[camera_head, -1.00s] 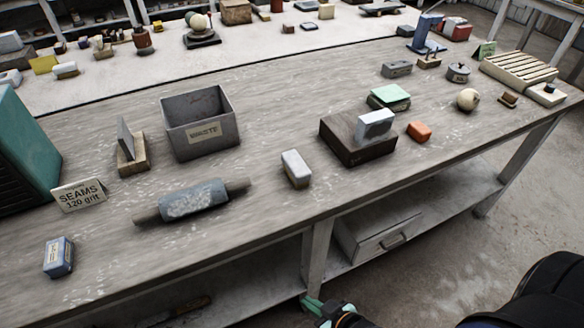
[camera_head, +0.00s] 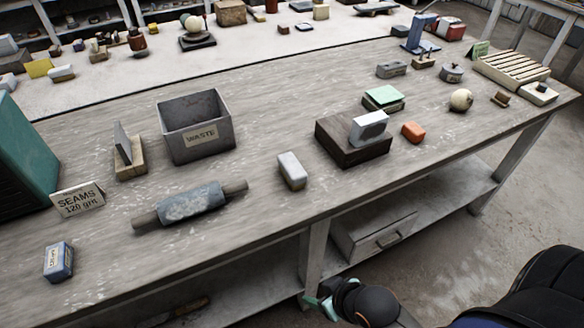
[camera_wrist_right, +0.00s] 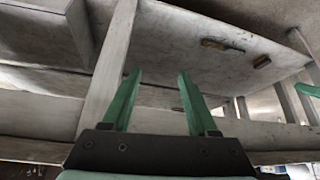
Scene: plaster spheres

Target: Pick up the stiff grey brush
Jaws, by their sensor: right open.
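I cannot single out the stiff grey brush with certainty. A grey block (camera_head: 392,70) and a small wooden-based piece (camera_head: 424,62) stand near the back right of the table; either is too small to identify. In the right wrist view, a brown-handled tool (camera_wrist_right: 222,45) and a small brown block (camera_wrist_right: 262,62) lie on a pale surface. My right gripper (camera_head: 318,301) is low in front of the table's front edge, beside a table leg. Its green fingers are apart and empty in the right wrist view (camera_wrist_right: 157,76).
The grey table (camera_head: 270,120) carries a WASTE bin (camera_head: 187,137), a rolling pin (camera_head: 190,204), a dark wooden block (camera_head: 338,151) with a pale block on it, and an orange block (camera_head: 413,131). Clear tabletop lies between bin and dark block.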

